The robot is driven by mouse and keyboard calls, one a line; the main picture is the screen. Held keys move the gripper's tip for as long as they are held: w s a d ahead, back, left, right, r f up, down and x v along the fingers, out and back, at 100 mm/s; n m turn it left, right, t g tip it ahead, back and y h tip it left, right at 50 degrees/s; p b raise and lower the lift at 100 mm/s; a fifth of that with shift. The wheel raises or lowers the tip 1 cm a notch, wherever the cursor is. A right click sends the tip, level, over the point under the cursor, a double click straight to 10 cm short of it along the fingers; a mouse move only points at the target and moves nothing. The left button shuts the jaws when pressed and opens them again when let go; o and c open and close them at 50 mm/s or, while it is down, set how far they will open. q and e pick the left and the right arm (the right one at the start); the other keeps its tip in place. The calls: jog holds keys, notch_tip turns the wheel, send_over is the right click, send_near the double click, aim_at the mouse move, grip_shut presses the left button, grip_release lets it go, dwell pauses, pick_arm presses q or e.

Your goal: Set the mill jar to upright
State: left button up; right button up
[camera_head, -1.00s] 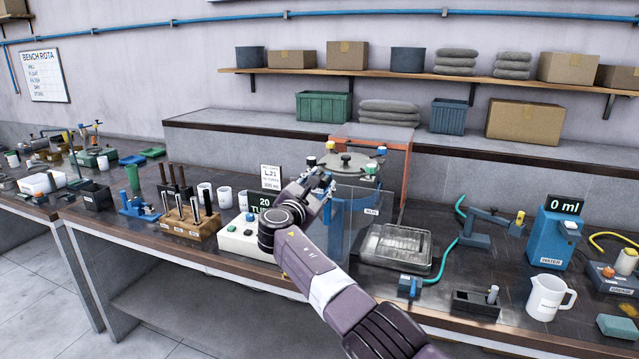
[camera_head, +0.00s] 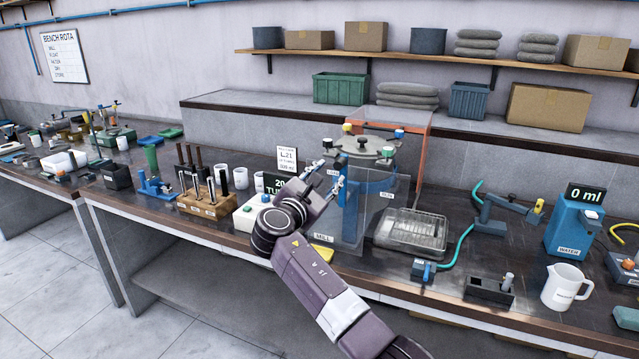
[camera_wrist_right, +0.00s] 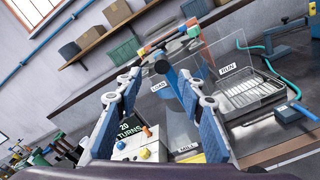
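The mill jar (camera_head: 365,147) is grey with a round lid and coloured knobs around its rim. It sits in a blue stand with LOAD and RUN labels, behind a clear panel. In the right wrist view the jar (camera_wrist_right: 183,47) shows beyond the fingers, partly covered by them; its exact tilt is hard to tell. My right gripper (camera_head: 329,173) is in front and left of the jar. I cannot tell whether a finger touches the stand. My left gripper is not in view.
An orange frame (camera_head: 417,155) stands behind the jar. A white control box (camera_head: 250,214) with a 20 TURNS sign is left of the stand. A metal tray (camera_head: 412,232) is at its right, a tool block (camera_head: 205,205) farther left. A blue water dispenser (camera_head: 573,230) stands right.

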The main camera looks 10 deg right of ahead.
jog(key=shift+v, duration=2.2)
jog(key=shift+w+a, duration=0.1)
jog(key=s+d+f+m+g+y+b, duration=0.1)
jog(key=s+f+m+g+y, duration=0.2)
jog(key=f, duration=1.8)
jog(key=s+d+f+g+y, duration=0.1)
jog(key=s+f+g+y, duration=0.2)
jog(key=f, duration=1.8)
jog(key=s+f+m+g+y, duration=0.1)
jog(key=s+f+m+g, duration=0.15)
jog(key=s+f, duration=1.15)
jog(key=s+d+f+m+g+y+b, duration=0.3)
jog(key=s+f+m, duration=0.4)
jog(key=s+f, duration=1.5)
jog(key=s+d+f+m, duration=0.1)
jog(key=s+m, duration=0.1)
jog(key=s, duration=0.7)
jog(key=s+d+f+m+g, duration=0.1)
jog(key=s+d+f+m, duration=0.1)
jog(key=s, duration=0.7)
jog(key=s+d+f+m+g, duration=0.1)
jog(key=s+m, duration=0.2)
jog(key=s, duration=0.6)
jog(key=shift+s+d+f+m, duration=0.25)
jog(key=shift+d+f+m, duration=0.1)
jog(key=shift+d+f, duration=0.05)
